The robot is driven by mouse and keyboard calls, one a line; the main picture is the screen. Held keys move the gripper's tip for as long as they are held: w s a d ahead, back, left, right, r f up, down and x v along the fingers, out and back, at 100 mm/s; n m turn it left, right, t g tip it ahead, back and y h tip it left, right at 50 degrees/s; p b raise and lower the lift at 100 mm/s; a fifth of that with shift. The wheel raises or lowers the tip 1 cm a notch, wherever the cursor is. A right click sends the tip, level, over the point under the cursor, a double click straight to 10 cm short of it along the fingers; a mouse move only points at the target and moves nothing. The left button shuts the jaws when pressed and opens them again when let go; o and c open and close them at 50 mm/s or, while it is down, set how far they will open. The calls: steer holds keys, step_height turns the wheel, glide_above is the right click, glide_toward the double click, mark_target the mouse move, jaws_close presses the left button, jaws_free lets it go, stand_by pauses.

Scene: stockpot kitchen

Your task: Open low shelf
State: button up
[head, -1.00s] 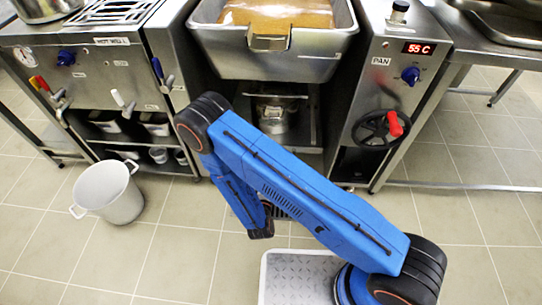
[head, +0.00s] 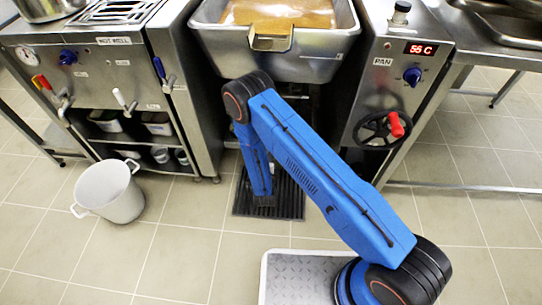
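The space under the tilting pan (head: 280,62) is mostly hidden behind my blue arm, so a shelf there cannot be made out. My arm rises from the lower right to an elbow in front of the pan, and its forearm hangs down over a dark floor grate.
A grey bucket (head: 109,191) stands on the floor at the left. The dark floor grate (head: 285,203) lies below the pan. A control cabinet (head: 397,75) with a red-handled wheel (head: 384,128) stands right of the pan. Floor at the far right is clear.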

steer(key=shift+w+f, duration=0.1)
steer(key=shift+w, duration=0.25)
steer(key=shift+c, duration=0.3)
jaws_close()
steer(key=shift+s, duration=0.1)
